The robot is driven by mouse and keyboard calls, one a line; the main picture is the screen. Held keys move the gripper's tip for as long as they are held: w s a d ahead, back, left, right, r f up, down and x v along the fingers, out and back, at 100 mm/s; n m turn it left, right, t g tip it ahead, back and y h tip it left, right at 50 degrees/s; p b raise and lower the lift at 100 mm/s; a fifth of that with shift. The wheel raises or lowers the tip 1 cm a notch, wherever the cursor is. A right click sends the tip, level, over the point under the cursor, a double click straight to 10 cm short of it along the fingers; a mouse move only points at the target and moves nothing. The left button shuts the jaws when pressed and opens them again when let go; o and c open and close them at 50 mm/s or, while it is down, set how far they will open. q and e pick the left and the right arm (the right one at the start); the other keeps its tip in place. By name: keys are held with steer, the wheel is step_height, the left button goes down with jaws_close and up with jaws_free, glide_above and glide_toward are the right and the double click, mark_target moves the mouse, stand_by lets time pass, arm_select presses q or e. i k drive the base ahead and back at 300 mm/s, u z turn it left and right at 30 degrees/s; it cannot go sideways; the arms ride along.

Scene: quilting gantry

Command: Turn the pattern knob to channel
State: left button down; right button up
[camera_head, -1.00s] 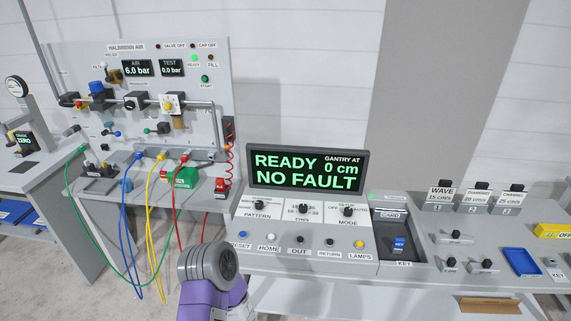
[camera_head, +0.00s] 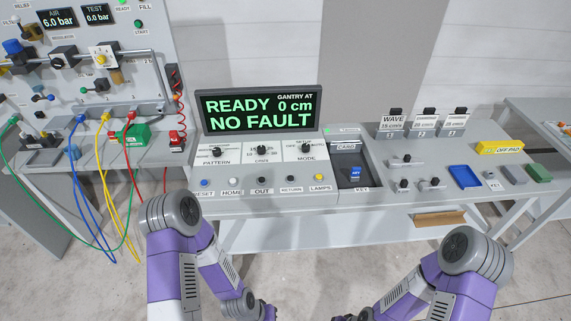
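The pattern knob (camera_head: 217,152) is a small black knob on a white panel at the left of the console, above the label PATTERN. The print around its dial is too small to read, so its setting cannot be told. The display (camera_head: 258,110) above it reads READY, NO FAULT, GANTRY AT 0 cm. My two purple arms rise from the bottom edge, below and in front of the console. Both grippers are out of view beyond the bottom edge, and nothing of mine touches the knob.
The middle knob (camera_head: 261,149) and mode knob (camera_head: 306,148) sit right of the pattern knob. A row of buttons, including a blue one (camera_head: 204,182), runs below. A card slot with a blue key (camera_head: 355,173) is farther right. Hoses hang from the air board (camera_head: 85,60) at left.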

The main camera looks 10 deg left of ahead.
mark_target(217, 152)
steer(key=z, duration=0.05)
steer(key=k, duration=1.15)
steer(key=u, duration=1.5)
steer(key=i, duration=1.75)
steer(key=z, duration=0.45)
